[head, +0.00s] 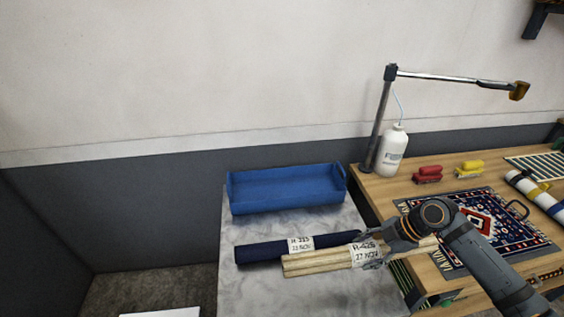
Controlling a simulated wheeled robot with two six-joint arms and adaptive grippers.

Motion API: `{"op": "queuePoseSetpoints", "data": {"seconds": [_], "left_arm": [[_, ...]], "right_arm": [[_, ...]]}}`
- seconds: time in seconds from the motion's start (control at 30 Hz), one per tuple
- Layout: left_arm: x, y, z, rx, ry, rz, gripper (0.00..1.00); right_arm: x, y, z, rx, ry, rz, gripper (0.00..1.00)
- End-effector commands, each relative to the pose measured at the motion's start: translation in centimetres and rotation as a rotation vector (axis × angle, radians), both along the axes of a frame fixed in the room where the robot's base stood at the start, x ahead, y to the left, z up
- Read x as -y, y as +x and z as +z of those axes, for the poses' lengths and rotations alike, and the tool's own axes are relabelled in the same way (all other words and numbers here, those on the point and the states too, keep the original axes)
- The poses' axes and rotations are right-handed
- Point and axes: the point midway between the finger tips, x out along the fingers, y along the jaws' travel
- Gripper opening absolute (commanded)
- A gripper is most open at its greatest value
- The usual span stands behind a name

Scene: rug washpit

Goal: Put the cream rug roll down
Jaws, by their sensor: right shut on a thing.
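The cream rug roll (315,261) has a white label with handwriting that seems to read R-426, 17 Nov. It lies level over the front part of the grey marbled surface, in front of a dark navy rug roll (262,250). My right gripper (372,253) is shut on the cream roll near its label, and its fingers hide part of the roll there. The roll's right end shows past the gripper. I cannot tell whether the roll touches the surface or hangs just above it. My left gripper is not in view.
A blue tray (286,188) stands behind the rolls on the marbled surface (240,290). The wooden bench (392,190) at right holds a patterned rug (490,213), a white bottle (394,152), red (428,175) and yellow (469,168) items, and a lamp-like arm (440,77).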

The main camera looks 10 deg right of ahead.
Motion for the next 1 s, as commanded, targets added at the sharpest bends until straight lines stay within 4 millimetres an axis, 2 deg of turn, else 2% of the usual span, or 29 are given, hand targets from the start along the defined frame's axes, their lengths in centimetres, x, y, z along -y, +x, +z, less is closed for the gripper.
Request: {"op": "queuePoseSetpoints", "data": {"seconds": [0.17, 0.27, 0.4, 0.5, 0.6, 0.8, 1.0], "left_arm": [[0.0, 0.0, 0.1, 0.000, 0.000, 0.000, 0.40], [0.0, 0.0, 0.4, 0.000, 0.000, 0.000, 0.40], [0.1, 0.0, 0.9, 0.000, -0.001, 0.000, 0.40], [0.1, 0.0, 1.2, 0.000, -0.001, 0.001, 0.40], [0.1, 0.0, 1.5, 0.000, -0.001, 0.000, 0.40], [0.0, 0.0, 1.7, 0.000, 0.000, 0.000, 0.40], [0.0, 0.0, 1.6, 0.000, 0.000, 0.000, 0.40]], "right_arm": [[-1.5, -1.0, -0.6, -0.004, 0.005, 0.023, 0.02], [-4.2, -2.9, -1.7, -0.012, 0.011, 0.061, 0.02], [-9.6, -7.2, -2.8, -0.012, 0.021, 0.113, 0.02], [-12.8, -10.1, -2.4, -0.004, 0.024, 0.114, 0.02], [-14.8, -12.2, -1.4, 0.003, 0.021, 0.085, 0.02], [-16.0, -14.4, 0.2, 0.002, 0.007, 0.013, 0.02], [-16.0, -14.8, 0.4, 0.000, 0.000, -0.005, 0.02]]}}
